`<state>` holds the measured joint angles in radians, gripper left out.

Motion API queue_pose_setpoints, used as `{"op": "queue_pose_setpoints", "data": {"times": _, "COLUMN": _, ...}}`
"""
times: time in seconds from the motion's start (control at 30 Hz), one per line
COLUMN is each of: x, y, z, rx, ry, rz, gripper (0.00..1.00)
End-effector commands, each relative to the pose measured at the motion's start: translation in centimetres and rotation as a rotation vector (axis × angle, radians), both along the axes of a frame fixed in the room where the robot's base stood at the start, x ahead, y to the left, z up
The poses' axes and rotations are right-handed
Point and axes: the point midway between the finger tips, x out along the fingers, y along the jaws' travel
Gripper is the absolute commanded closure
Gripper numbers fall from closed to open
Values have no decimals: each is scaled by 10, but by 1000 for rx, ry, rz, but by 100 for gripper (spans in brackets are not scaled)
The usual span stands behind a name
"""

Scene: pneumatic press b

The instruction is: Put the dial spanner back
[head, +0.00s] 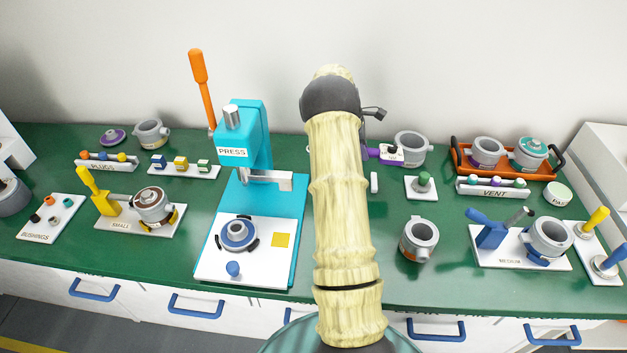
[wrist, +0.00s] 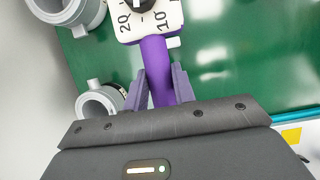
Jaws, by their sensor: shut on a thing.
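The dial spanner has a purple handle (head: 374,152) and a white head with a dial (head: 392,154). In the head view it lies level beside a grey pot at the back of the bench, right of my arm. In the wrist view the marks 20 and 10 show on the dial head (wrist: 147,17), which is cut off by the top edge. My gripper (wrist: 160,86) is shut on the purple handle (wrist: 156,62), one finger on each side. In the head view my arm hides the gripper. I cannot tell whether the spanner touches the bench.
A grey pot (head: 411,146) stands right behind the spanner head. A green-knobbed plug on a white plate (head: 421,193) and another grey pot (head: 418,241) are in front. The blue press (head: 252,145) stands left, an orange tray (head: 461,160) right.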

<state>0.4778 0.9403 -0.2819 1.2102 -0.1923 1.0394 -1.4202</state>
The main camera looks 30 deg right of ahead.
Motion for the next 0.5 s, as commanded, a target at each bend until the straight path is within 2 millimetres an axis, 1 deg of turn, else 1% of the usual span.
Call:
{"op": "queue_pose_setpoints", "data": {"times": 0.17, "x": 0, "y": 0, "z": 2, "rx": -2, "ry": -1, "rz": 0, "gripper": 100}}
{"op": "queue_pose_setpoints", "data": {"times": 0.27, "x": 0, "y": 0, "z": -2, "rx": -1, "ry": 1, "rz": 0, "gripper": 100}}
{"op": "queue_pose_setpoints", "data": {"times": 0.37, "x": 0, "y": 0, "z": -15, "rx": 1, "ry": 2, "rz": 0, "gripper": 100}}
{"op": "queue_pose_setpoints", "data": {"times": 0.5, "x": 0, "y": 0, "z": -38, "rx": 0, "ry": 1, "rz": 0, "gripper": 100}}
